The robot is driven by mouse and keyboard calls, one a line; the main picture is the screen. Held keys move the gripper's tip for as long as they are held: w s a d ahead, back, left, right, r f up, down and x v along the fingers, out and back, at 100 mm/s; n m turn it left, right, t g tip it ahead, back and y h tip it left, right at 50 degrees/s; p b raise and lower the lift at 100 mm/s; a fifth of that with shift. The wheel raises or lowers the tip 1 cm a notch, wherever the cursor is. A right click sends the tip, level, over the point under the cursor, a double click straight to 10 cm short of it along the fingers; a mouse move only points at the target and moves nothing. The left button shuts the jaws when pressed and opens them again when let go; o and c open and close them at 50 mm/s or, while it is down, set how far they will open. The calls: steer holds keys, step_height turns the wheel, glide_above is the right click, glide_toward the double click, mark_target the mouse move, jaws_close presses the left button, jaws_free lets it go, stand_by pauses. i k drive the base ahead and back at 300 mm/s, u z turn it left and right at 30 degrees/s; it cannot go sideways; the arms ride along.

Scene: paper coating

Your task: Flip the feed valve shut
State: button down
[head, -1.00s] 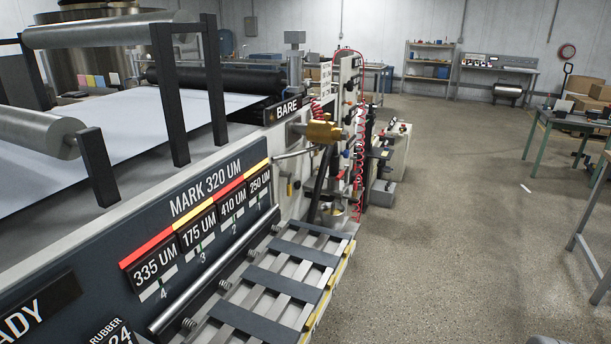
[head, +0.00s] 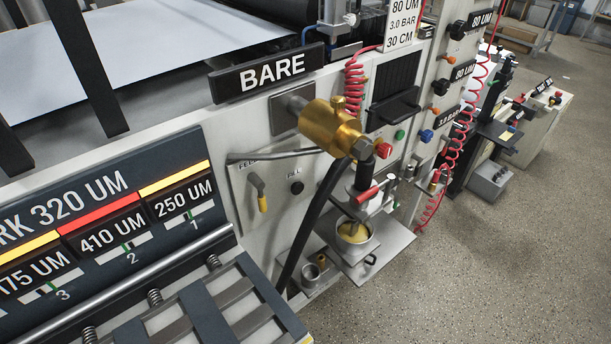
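The feed valve (head: 259,193) is on the light front panel of the machine, under a label starting "FEE" that a grey bar partly covers. It has a grey body and a short lever with a yellow grip. The lever hangs nearly straight down, tilted slightly. No hand or tool touches it. My gripper is not in view.
A black FILL knob (head: 296,187) sits right of the valve. A brass fitting (head: 333,127) juts out above right, with a black hose (head: 310,225) hanging below. A cup (head: 355,240) stands on a bracket. A slatted rack (head: 205,310) projects at lower left. Floor is open at right.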

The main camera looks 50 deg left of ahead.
mark_target(255, 181)
steer(key=i, duration=0.4)
steer(key=u, duration=4.55)
steer(key=i, duration=0.5)
steer(key=z, duration=0.05)
